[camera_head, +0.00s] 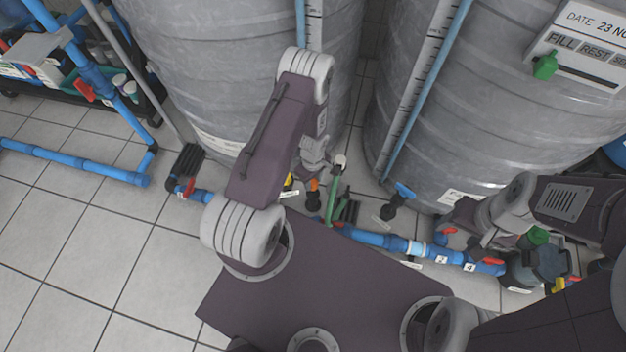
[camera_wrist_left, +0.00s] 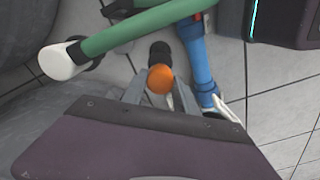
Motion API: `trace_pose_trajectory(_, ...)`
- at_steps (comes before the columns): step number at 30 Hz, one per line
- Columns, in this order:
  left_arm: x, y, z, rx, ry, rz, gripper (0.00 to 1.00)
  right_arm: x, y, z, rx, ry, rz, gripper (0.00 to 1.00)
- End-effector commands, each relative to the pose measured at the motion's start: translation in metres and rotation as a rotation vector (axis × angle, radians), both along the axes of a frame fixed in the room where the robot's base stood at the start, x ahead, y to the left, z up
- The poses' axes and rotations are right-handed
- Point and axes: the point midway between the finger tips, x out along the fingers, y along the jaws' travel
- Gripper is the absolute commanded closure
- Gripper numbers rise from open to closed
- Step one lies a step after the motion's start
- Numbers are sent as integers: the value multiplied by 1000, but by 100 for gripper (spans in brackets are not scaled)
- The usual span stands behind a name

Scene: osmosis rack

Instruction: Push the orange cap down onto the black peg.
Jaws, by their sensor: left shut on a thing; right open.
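The orange cap (camera_wrist_left: 160,79) shows in the left wrist view between the two fingers of my left gripper (camera_wrist_left: 159,88), which is shut on it. The black peg (camera_wrist_left: 160,53) shows just beyond the cap, in line with it; whether they touch is unclear. In the head view the cap (camera_head: 314,185) is a small orange patch right above the black peg (camera_head: 313,202), below my left wrist. My left fingers are mostly hidden there. My right gripper (camera_head: 492,238) is open at the right, near the blue pipe and apart from the cap; its fingertips are hard to make out.
A green pipe (camera_wrist_left: 130,32) with a white end crosses close above the cap in the left wrist view. A blue pipe (camera_wrist_left: 197,62) stands beside it. Two large grey tanks (camera_head: 240,70) rise behind. Blue piping with red valve handles (camera_head: 493,261) runs along the tiled floor.

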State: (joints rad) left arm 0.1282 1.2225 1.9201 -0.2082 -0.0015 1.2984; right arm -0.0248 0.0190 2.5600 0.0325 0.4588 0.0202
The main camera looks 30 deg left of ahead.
Motion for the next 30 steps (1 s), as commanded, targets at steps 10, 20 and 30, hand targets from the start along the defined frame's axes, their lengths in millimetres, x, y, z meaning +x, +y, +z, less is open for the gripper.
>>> trace_pose_trajectory(10,0,0,-39,0,0,0,100,0,0,-39,0,0,0,40)
trace_pose_trajectory(20,0,0,-48,0,0,0,100,0,0,-48,0,0,0,40)
trace_pose_trajectory(30,0,0,-48,0,0,0,100,0,0,-48,0,0,0,40)
